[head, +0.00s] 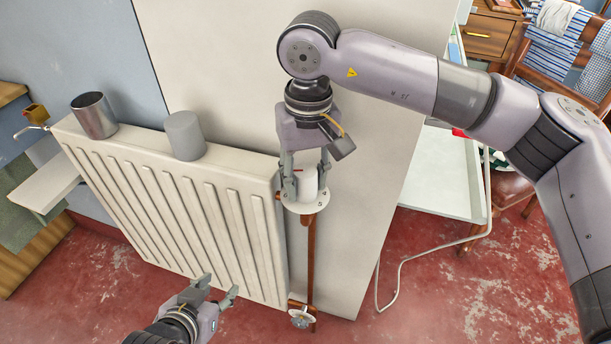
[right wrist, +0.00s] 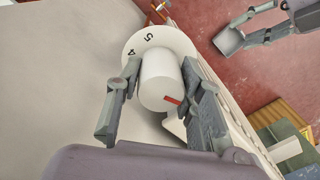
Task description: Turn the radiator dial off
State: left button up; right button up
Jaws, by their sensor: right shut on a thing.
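The radiator dial (head: 308,186) is a white cylinder knob on a round white numbered plate at the radiator's right end.
The white ribbed radiator (head: 190,215) stands along the wall. A metal cup (head: 94,115) and a grey cylinder (head: 185,136) stand on top. A copper pipe (head: 311,255) runs down to a lower valve (head: 302,318). Red floor (head: 450,300) is open at the lower right.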

aim_at(307, 170)
jog(key=shift+n, duration=0.4)
jog(key=o, duration=1.2)
jog(key=shift+c, duration=0.2)
jog(key=shift+r, duration=0.2)
notch_tip(307, 170, up, 12)
jog(key=shift+d+f, duration=0.15)
jog(key=shift+f, duration=0.05)
